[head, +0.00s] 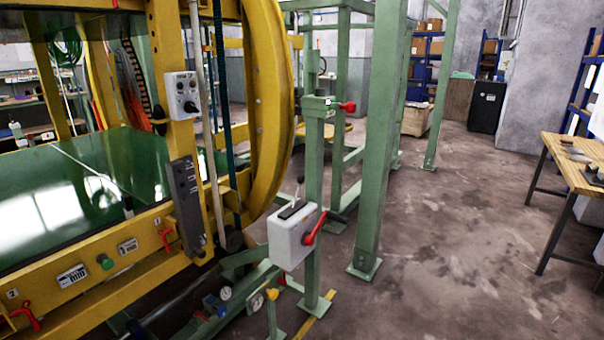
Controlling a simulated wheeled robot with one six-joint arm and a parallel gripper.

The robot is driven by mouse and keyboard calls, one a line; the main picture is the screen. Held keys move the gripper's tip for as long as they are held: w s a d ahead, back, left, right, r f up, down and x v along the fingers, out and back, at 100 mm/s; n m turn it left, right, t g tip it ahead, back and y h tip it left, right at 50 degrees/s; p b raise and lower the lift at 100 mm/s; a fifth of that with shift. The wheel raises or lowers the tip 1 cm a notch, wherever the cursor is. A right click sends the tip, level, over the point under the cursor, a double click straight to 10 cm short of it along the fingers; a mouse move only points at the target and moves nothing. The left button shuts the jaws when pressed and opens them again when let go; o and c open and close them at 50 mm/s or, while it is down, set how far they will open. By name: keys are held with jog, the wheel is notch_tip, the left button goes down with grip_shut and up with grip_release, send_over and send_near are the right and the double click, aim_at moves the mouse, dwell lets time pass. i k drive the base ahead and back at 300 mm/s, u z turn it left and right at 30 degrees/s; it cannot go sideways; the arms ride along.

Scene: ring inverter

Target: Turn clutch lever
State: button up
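No label in view reads as clutch lever, so I cannot tell which handle it is. A grey box (288,243) on a green post has a red lever (316,228) on its right side. A thin stick with a dark knob (299,180) rises from its top. A red-knobbed handle (347,107) sits higher up on a green bracket. Two smaller red levers are on the yellow frame: one at the lower left (27,315) and one on the side rail (166,236). My gripper is not in view.
The yellow ring machine (268,110) with a glossy green bed (75,195) fills the left. A green column (375,150) stands just right of the grey box. Gauges and pipes lie low beneath it. A wooden table (558,150) stands at the right. The floor (450,250) between is clear.

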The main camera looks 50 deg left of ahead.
aim_at(301, 179)
jog(key=u, duration=0.45)
jog(key=i, duration=0.65)
jog(key=u, duration=1.3)
jog(key=i, duration=0.8)
jog(key=u, duration=0.1)
